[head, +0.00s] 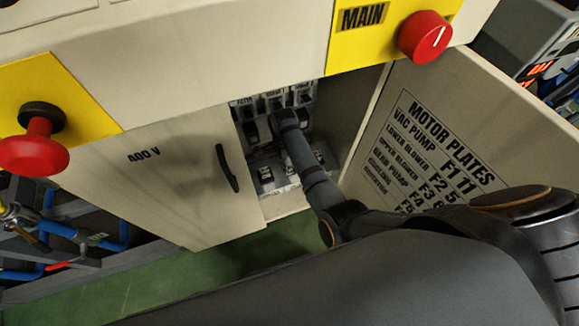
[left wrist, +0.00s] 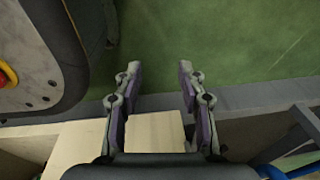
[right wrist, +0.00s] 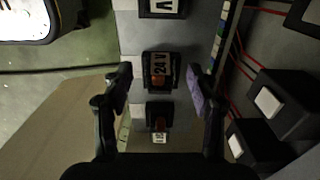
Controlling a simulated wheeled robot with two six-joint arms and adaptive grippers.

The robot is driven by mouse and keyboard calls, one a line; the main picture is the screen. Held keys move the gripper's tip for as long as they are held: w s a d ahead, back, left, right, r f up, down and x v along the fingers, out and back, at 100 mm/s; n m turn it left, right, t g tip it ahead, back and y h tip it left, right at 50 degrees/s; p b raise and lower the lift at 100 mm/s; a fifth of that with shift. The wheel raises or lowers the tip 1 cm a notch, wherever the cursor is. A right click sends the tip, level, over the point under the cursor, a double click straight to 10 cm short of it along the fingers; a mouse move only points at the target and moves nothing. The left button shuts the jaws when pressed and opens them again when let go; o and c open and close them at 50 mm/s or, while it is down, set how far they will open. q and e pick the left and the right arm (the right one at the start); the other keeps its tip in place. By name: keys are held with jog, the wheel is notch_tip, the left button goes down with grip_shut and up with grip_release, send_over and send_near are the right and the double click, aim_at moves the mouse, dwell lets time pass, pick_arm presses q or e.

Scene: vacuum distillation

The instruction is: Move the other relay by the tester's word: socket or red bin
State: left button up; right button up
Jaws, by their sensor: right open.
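My right arm reaches into the open cabinet, and my right gripper (head: 284,120) is at the row of devices inside. In the right wrist view this gripper (right wrist: 159,75) is open. My left gripper (left wrist: 159,77) is open and empty above the floor. I cannot make out a red bin or a clear tester reading.
The cabinet door (head: 440,135) stands open at right, with a motor plates list. A closed 400 V door (head: 150,185) is at left. Red knobs (head: 425,37) stick out above. In the right wrist view, black boxes (right wrist: 275,105) and red wires flank the fingers at right.

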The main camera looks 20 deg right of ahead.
notch_tip(320, 180, down, 2)
jog(key=shift+f, duration=0.15)
pick_arm(q)
jog(key=shift+w+r, duration=0.1)
jog(key=shift+w, duration=0.55)
pick_arm(e)
jog(key=shift+c, duration=0.4)
grip_shut()
